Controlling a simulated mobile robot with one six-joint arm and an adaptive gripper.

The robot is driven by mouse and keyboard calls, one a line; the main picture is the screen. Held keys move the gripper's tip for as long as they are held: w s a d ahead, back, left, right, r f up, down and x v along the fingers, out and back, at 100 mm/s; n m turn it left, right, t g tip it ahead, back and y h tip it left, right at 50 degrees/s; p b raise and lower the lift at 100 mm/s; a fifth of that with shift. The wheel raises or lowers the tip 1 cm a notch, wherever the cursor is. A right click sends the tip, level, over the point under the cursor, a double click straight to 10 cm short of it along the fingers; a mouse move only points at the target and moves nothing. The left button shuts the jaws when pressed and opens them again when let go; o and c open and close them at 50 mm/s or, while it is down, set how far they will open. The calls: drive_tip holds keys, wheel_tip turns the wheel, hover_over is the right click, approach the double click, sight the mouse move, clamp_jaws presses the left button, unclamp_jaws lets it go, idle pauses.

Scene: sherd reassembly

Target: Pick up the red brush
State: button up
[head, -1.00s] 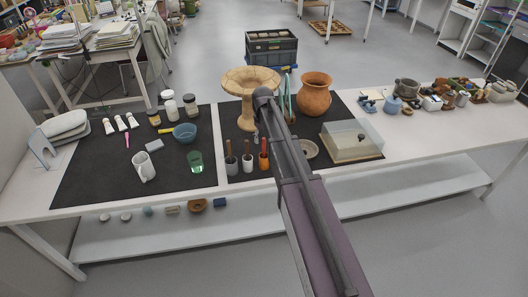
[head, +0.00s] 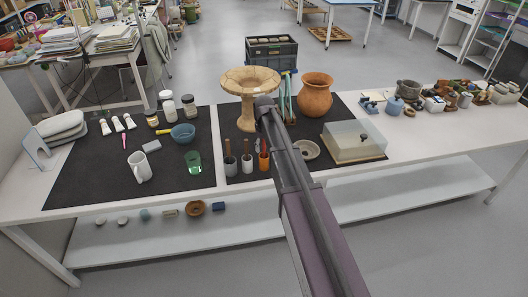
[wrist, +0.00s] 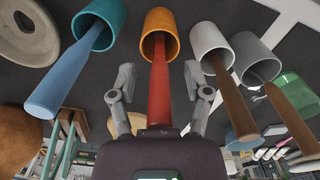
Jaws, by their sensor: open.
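The red brush (wrist: 159,90) stands in an orange cup (wrist: 160,32) in the wrist view, its red handle pointing towards my gripper. My gripper (wrist: 160,80) is open, with one finger on each side of the handle and visible gaps between. In the head view the orange cup (head: 264,161) stands near the front of the dark mat, beside my arm.
White (wrist: 209,42) and grey (wrist: 254,58) cups with brown-handled brushes stand close on the other. A tazza-like pedestal bowl (head: 249,80), terracotta jar (head: 314,96) and clear-covered box (head: 352,140) are near my arm.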

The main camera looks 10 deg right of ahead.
idle(0.3)
clamp_jaws()
drive_tip(key=shift+r, duration=0.1)
wheel_tip(320, 180, up, 10)
drive_tip(key=p, duration=1)
idle(0.9)
wheel_tip(320, 180, up, 12)
drive_tip(key=p, duration=1.2)
